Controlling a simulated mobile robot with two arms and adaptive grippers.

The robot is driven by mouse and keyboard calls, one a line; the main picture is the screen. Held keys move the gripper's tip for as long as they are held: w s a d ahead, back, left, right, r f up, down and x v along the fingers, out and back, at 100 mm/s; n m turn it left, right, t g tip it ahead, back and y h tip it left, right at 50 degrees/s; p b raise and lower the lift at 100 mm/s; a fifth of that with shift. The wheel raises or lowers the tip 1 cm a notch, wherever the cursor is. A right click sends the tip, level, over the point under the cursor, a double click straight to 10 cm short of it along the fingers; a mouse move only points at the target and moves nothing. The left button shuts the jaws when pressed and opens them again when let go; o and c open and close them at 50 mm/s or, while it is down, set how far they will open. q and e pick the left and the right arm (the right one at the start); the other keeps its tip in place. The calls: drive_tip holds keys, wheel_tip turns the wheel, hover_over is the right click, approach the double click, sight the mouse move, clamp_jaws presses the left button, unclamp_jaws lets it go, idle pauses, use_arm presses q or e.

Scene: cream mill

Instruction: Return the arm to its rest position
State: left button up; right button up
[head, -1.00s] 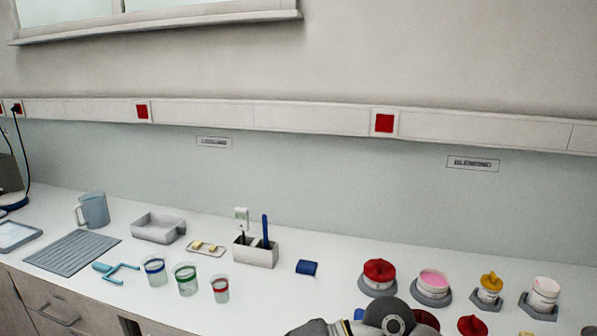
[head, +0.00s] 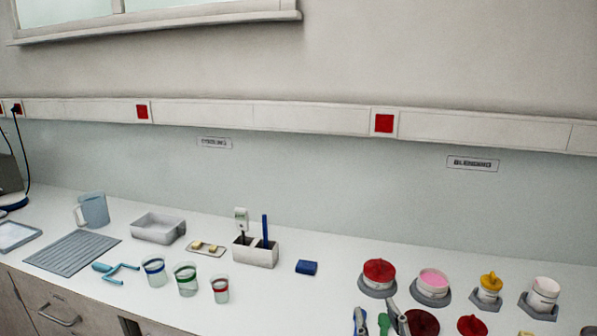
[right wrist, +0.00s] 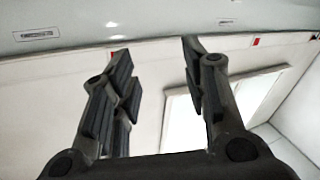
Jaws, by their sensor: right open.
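My right gripper (head: 378,314) shows only as grey fingertips at the bottom edge of the head view, in front of the red-topped jar. In the right wrist view its two dark fingers (right wrist: 160,60) stand wide apart with nothing between them. Behind them are the pale wall and a bright window. The rest of my right arm is out of the head view. My left gripper is in neither view.
The white counter holds a red-topped jar (head: 379,271), a pink-filled jar (head: 433,280), glass beakers (head: 186,279), a blue block (head: 307,267) and a tool holder (head: 256,254). Small blue and green items lie close by my fingertips.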

drive_tip(key=s+d+f+m+g+h, duration=0.2)
drive_tip(key=s+d+f+g, duration=0.2)
drive_tip(key=f, duration=0.6)
drive_tip(key=s+d+f+g, duration=0.1)
drive_tip(key=s+f+g, duration=0.5)
drive_tip(key=s, duration=0.4)
drive_tip(key=s+d+f+g, duration=0.1)
drive_tip(key=s+f+g, duration=0.4)
drive_tip(key=s+f, duration=0.45)
drive_tip(key=s+f+g, duration=0.1)
drive_tip(key=s+f, duration=0.1)
drive_tip(key=f, duration=1.1)
drive_tip(key=s+f, duration=0.2)
drive_tip(key=f, duration=1.1)
drive_tip(key=s+d+f+g, duration=0.1)
drive_tip(key=s+d+f, duration=0.2)
drive_tip(key=s+f, duration=1.1)
drive_tip(key=shift+s+f, duration=0.4)
drive_tip(key=shift+s, duration=0.6)
